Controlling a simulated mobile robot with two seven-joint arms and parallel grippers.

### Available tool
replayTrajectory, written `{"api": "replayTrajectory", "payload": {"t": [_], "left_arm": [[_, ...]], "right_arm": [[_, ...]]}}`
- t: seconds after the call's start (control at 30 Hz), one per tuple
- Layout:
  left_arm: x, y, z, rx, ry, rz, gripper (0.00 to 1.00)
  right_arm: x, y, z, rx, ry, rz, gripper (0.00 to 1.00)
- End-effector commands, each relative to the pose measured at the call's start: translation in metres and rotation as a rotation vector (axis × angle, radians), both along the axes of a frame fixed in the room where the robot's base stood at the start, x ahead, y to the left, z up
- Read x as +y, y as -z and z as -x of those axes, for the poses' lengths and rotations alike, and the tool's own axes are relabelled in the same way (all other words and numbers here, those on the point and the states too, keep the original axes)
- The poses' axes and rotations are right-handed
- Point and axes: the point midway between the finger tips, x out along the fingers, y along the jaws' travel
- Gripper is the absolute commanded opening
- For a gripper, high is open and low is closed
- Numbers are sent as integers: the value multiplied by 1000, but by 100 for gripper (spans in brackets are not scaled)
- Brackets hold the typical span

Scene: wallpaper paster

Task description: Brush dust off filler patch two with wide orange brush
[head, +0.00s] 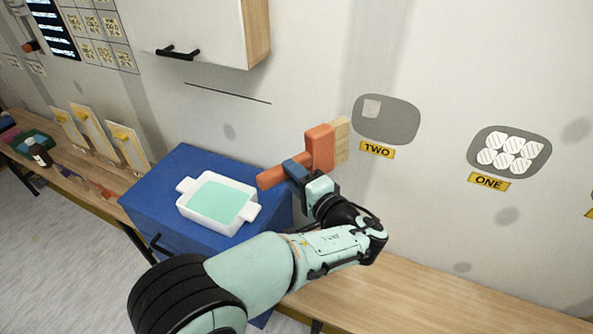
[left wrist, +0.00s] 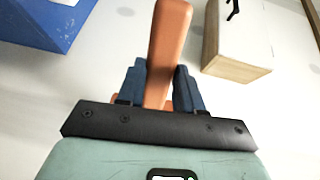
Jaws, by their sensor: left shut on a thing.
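My left gripper (head: 297,173) is shut on the handle of the wide orange brush (head: 319,148). The brush is held up in front of the wall, its pale bristles (head: 342,139) pointing right toward filler patch two (head: 387,119). Patch two is a grey rounded patch with a small lighter square at its upper left, above a yellow label reading TWO (head: 377,150). The bristles are just left of the patch; I cannot tell whether they touch the wall. In the left wrist view the orange handle (left wrist: 168,50) stands between the blue fingers (left wrist: 160,85). My right gripper is not in view.
Patch one (head: 509,151), grey with several white hatched discs, is to the right. A blue box (head: 150,203) carries a white dish (head: 205,222) with mint-coloured contents. A wall cabinet (head: 195,30) hangs above. Wooden bench (head: 450,300) runs below the patches; its visible part there is clear.

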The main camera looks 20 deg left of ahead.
Motion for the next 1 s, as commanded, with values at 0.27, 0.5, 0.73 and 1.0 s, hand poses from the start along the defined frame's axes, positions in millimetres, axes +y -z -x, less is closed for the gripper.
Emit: {"api": "replayTrajectory", "payload": {"t": [0.27, 0.5, 0.73, 1.0], "left_arm": [[-11, -46, 10, -32, -13, -106, 0], [-10, -46, 10, -31, -14, -107, 0], [-12, -47, 3, -35, -14, -108, 0], [-13, -48, -28, -35, -15, -108, 0]], "right_arm": [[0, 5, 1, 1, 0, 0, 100], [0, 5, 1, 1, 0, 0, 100], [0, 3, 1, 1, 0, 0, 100], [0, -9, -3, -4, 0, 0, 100]]}}
